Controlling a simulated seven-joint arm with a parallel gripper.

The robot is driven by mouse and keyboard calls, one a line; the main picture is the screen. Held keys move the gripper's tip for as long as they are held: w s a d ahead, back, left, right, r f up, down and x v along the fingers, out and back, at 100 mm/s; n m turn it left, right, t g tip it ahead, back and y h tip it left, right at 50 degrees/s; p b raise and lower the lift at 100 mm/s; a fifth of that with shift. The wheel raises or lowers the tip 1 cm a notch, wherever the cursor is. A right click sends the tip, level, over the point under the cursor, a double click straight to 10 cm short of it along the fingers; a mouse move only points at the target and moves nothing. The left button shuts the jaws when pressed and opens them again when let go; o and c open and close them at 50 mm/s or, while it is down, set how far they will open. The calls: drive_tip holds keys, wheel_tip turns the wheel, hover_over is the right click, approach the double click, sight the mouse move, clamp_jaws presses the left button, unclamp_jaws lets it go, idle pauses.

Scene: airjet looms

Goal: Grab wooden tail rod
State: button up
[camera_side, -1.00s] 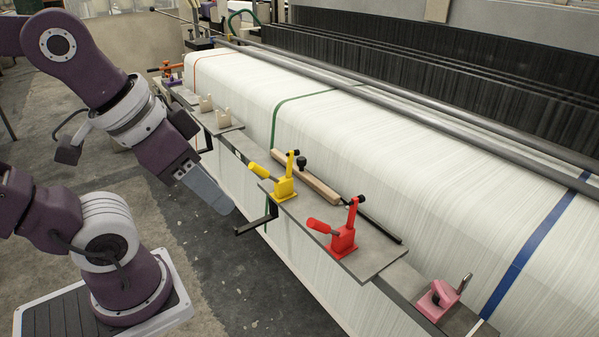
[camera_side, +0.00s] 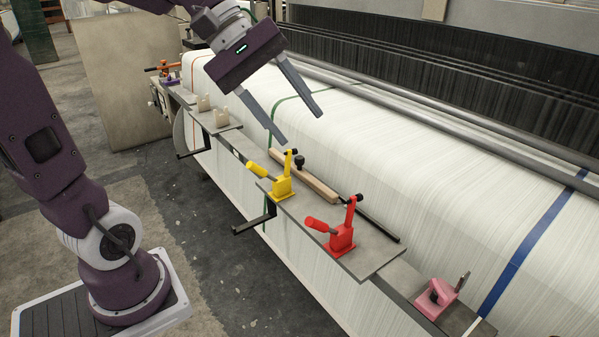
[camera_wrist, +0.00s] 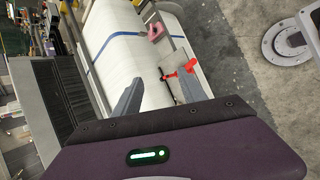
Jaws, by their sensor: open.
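The wooden tail rod (camera_side: 305,176) lies on the shelf along the front of the white warp roll. It has a light wooden body with a thin dark rod (camera_side: 376,222) running from its right end. A black knob (camera_side: 300,162) stands by its left part. My gripper (camera_side: 302,128) is open and empty, above and slightly beyond the rod's left end, with its two grey fingers pointing down to the right.
A yellow clamp (camera_side: 283,184) and a red clamp (camera_side: 342,236) stand on the plate just in front of the rod. Metal bars (camera_side: 440,130) run behind the roll.

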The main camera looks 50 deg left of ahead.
drive_tip(key=w+a+f+n+t, duration=0.1)
drive_tip(key=w+a+n+t, duration=0.4)
drive_tip(key=a+n, duration=0.6)
drive_tip(key=w+a+f+n+t, duration=0.1)
drive_tip(key=w+a+n+t, duration=0.2)
drive_tip(key=w+a+n, duration=0.8)
drive_tip(key=m+y, duration=0.1)
drive_tip(key=m, duration=0.3)
approach(300, 161)
drive_tip(key=w+f, duration=0.2)
drive_tip(key=w, duration=0.1)
drive_tip(key=shift+w+a, duration=0.1)
drive_tip(key=shift+a, duration=0.3)
drive_tip(key=x, duration=0.7)
drive_tip(key=shift+w+d+r, duration=0.1)
drive_tip(key=shift+d, duration=0.3)
clamp_jaws()
